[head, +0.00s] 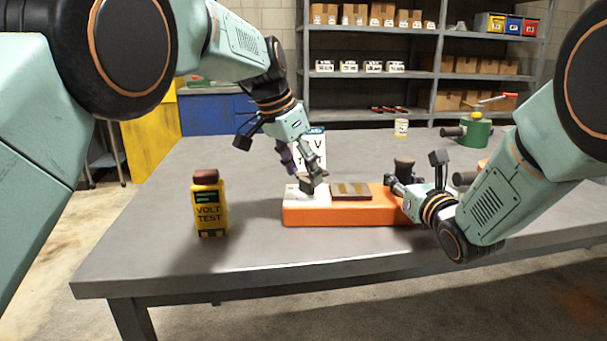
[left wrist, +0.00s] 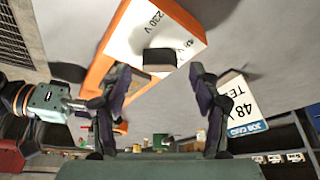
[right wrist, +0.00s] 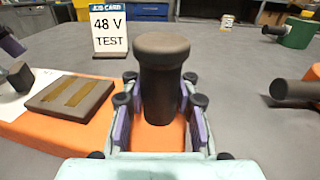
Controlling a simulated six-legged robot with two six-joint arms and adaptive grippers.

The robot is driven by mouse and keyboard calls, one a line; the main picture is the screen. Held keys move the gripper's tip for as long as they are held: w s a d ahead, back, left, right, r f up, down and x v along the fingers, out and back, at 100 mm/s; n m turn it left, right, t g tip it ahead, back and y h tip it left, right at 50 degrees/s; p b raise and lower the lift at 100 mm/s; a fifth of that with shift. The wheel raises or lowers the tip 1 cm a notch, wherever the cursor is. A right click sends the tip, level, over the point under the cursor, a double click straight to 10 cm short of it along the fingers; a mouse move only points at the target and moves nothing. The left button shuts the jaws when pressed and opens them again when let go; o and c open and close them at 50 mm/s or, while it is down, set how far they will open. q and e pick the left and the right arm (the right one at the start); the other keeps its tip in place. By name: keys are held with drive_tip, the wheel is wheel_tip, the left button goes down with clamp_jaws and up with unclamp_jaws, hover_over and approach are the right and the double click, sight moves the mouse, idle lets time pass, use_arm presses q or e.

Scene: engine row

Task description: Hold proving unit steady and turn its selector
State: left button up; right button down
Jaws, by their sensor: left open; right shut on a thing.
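The proving unit (head: 345,214) is an orange box lying on the table, with a white panel at its left end. The panel reads 230 V and 48 V in the left wrist view (left wrist: 140,28). Its dark selector (left wrist: 160,60) is a small block on that panel. My left gripper (head: 304,168) is over the panel, its open fingers on either side of the selector in the left wrist view; contact is unclear. My right gripper (right wrist: 160,95) is shut on the dark upright handle (right wrist: 161,60) at the unit's right end. A job card (right wrist: 109,32) behind reads 48 V TEST.
A yellow volt tester (head: 209,208) with a dark red top stands on the table, left of the unit. A green can-like thing (head: 477,135) and a small tin (head: 401,128) stand further back. The table front (head: 300,250) is clear.

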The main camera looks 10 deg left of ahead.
use_arm(q)
drive_tip(key=shift+w+d+f, duration=0.2)
drive_tip(key=shift+f, duration=0.45)
drive_tip(key=shift+c, duration=0.4)
drive_tip(key=c, duration=1)
drive_tip(key=shift+c, duration=0.5)
